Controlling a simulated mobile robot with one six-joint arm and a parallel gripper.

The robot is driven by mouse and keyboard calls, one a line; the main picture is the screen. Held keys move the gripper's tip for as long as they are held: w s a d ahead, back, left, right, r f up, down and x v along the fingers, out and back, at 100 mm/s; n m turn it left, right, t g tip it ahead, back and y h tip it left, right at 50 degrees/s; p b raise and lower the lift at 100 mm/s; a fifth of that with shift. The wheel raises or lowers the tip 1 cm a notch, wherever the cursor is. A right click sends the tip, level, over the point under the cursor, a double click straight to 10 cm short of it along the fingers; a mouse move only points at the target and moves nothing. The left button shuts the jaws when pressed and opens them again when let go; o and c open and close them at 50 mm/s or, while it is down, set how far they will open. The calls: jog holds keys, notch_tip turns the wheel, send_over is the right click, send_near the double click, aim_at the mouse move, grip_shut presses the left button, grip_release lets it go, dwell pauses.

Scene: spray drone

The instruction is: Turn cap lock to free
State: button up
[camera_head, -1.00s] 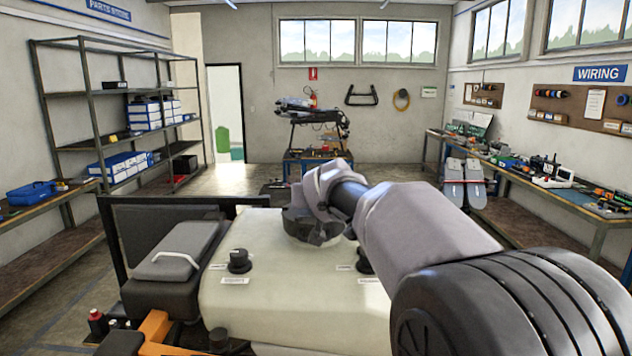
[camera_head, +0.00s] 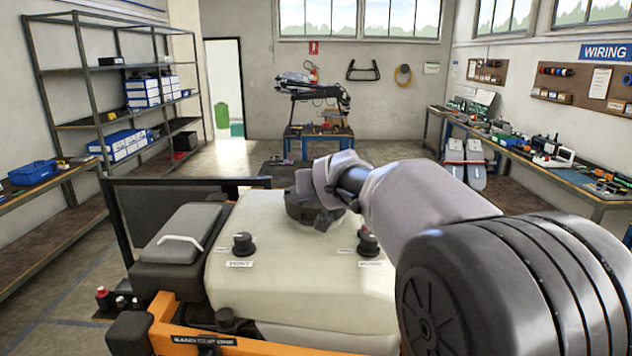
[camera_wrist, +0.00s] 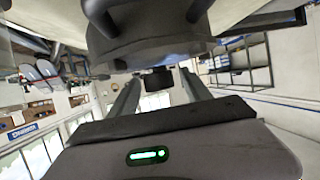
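The white tank (camera_head: 290,285) fills the lower middle of the head view. A round black cap (camera_head: 298,208) sits on its top toward the back, partly hidden by my arm. My arm reaches in from the right, and its end is at the cap. The cap's lock cannot be made out clearly in the head view. In the wrist view, a large dark round part (camera_wrist: 150,45), apparently the cap, hangs across the top. My gripper (camera_wrist: 160,85) is open, its two fingers well apart. A small dark block (camera_wrist: 158,80) shows between them; I cannot tell whether they touch it.
Two black knobs, left (camera_head: 243,243) and right (camera_head: 368,241), stand on the tank with small labels nearby. A dark box with a grey lid (camera_head: 188,232) is at the left. Shelves (camera_head: 120,95) and a workbench (camera_head: 540,170) line the walls. Open floor lies beyond the tank.

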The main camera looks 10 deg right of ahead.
jog(key=v, duration=1.7)
jog(key=shift+s+b, duration=0.25)
jog(key=shift+b, duration=0.15)
jog(key=shift+a, duration=0.1)
